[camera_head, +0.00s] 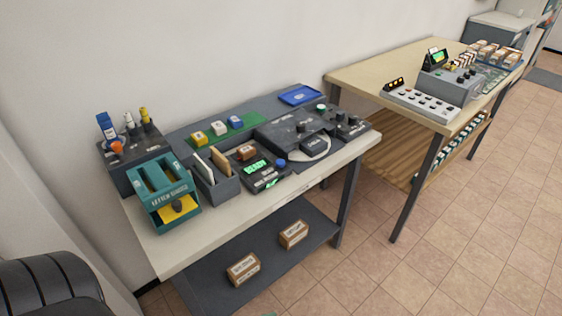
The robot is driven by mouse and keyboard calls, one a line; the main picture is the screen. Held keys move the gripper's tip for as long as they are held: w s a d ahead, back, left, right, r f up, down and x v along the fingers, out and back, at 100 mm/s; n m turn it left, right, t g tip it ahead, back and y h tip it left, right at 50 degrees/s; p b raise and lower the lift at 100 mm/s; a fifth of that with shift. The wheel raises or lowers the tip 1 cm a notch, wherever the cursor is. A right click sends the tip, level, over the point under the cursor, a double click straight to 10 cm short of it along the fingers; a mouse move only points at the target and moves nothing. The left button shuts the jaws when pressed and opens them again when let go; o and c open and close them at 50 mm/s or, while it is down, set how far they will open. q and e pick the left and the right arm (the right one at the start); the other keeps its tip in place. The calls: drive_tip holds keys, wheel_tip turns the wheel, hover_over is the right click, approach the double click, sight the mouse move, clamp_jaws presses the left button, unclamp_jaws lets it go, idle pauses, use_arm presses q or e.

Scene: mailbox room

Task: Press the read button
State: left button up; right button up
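A dark device with a lit green display reading "READY" (256,167) sits near the front edge of the nearer table. A round blue button (280,163) shows at its right side. A small brown box (245,152) is at its back. I cannot read a "read" label on any button. A larger dark console (290,128) with knobs and a pale curved plate stands behind and to the right. Neither of my grippers is in view.
The nearer table (223,232) also holds a teal letter machine (163,193), a grey divided holder (217,184), a tool caddy (128,150) and a blue tray (299,95). Boxes (243,268) lie on its lower shelf. A second table (365,75) with a button panel (421,104) stands right. Tiled floor (450,240) is clear in front.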

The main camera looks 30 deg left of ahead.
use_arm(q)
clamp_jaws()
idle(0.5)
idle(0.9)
